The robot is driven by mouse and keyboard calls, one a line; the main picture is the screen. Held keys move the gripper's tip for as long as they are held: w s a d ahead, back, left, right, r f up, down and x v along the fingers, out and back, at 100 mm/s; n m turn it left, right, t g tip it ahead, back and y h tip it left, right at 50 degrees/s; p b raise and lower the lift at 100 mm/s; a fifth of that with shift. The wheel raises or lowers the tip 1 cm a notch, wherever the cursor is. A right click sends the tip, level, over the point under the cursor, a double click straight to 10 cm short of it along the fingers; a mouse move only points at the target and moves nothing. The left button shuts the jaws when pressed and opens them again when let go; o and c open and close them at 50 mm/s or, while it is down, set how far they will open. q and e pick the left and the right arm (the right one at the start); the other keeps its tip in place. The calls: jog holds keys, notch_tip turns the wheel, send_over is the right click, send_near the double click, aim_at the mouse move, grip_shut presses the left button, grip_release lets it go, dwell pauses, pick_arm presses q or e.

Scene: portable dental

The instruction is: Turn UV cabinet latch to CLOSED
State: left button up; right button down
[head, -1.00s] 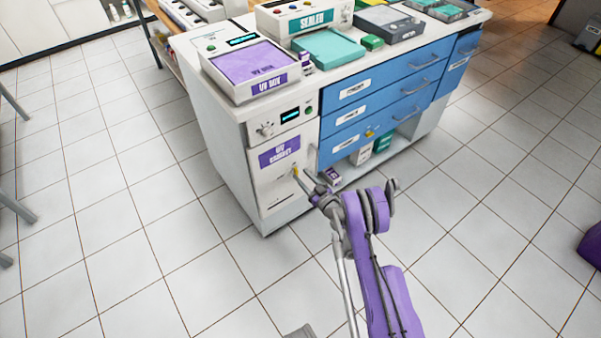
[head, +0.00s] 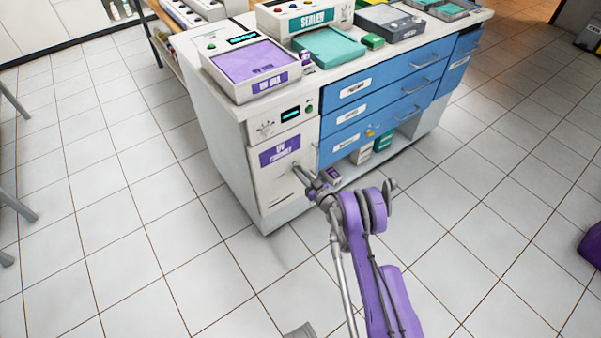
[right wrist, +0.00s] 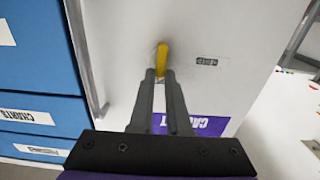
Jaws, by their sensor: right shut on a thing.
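The UV cabinet (head: 283,186) is the white front with a purple label at the near end of the counter. Its latch is a small yellow handle (right wrist: 162,60) on the door in the right wrist view, standing nearly in line with the fingers there. My right gripper (head: 297,171) reaches the door in the head view and hides the latch. In the right wrist view the right gripper (right wrist: 161,76) is shut on the latch's near end, with the rest of the yellow handle sticking out beyond the fingertips.
A small printed label (right wrist: 207,62) sits on the door beside the latch. Blue drawers (head: 385,90) with grey handles are to the right of the cabinet. The UV box (head: 250,70) and the sealer stand on the counter top.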

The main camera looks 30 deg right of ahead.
jog(key=n+b, duration=0.2)
jog(key=n, duration=0.2)
jog(key=a+n+b, duration=0.1)
jog(key=n+b, duration=0.1)
jog(key=n, duration=0.2)
jog(key=f+n+b, duration=0.1)
jog(key=n+b, duration=0.2)
jog(key=n, duration=0.2)
jog(key=shift+a, duration=0.35)
jog(key=n, duration=0.2)
jog(key=n+b, duration=0.1)
jog(key=n, duration=0.2)
jog(key=shift+a+f, duration=0.1)
jog(key=shift+f, duration=0.3)
jog(key=c, duration=0.9)
grip_release()
